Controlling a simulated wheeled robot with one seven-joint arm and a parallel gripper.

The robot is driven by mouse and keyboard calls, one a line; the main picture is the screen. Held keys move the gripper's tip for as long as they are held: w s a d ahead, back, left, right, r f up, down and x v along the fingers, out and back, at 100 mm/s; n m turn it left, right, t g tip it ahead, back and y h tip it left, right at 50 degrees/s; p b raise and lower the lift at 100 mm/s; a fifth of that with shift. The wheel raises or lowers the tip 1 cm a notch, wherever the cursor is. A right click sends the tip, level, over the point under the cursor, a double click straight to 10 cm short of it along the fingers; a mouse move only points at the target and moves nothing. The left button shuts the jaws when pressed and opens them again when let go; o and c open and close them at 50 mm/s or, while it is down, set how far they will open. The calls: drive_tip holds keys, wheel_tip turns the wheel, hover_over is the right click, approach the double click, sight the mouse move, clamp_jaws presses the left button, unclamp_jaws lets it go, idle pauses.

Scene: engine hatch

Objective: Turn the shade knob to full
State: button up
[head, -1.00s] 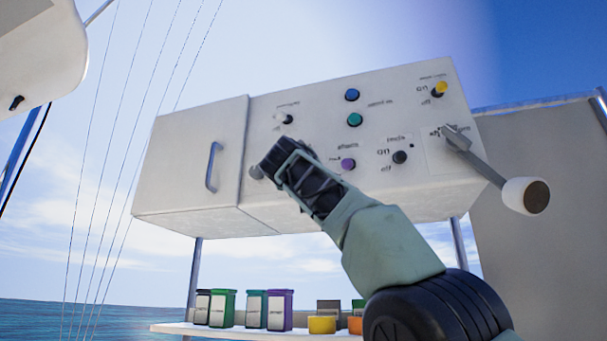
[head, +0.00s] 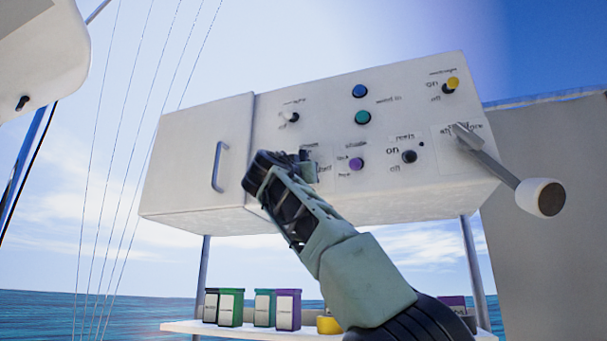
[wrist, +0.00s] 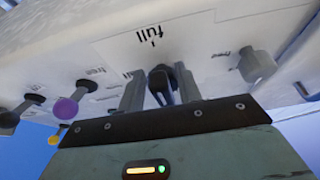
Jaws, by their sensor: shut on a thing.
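The white control box (head: 290,200) hangs ahead, with knobs and labels on its face. My gripper (head: 306,168) is at the lower left of the panel, just left of the purple knob (head: 357,164), and hides the knob it holds in the head view. In the wrist view my gripper (wrist: 160,90) is shut on a dark knob (wrist: 160,78), one grey finger on each side. An upside-down "full" label (wrist: 152,38) is just above this knob. I cannot tell exactly where the knob points. The word "shade" shows faintly above the purple knob in the head view.
A grey knob (wrist: 257,65) is close to my right finger in the wrist view. A lever (head: 515,180) with a white end juts out at the box's right. A cabinet door handle (head: 218,166) is at left. A shelf (head: 185,327) below holds several containers.

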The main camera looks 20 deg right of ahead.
drive_tip(key=shift+s+r, duration=0.1)
drive_tip(key=shift+r, duration=0.05)
drive_tip(key=o, duration=0.6)
drive_tip(key=shift+s+a+f, duration=0.1)
drive_tip(key=shift+a+f, duration=0.05)
drive_tip(key=shift+f, duration=0.1)
drive_tip(key=shift+b+v, duration=5.35)
drive_tip(key=shift+v, duration=3.15)
drive_tip(key=shift+r, duration=0.1)
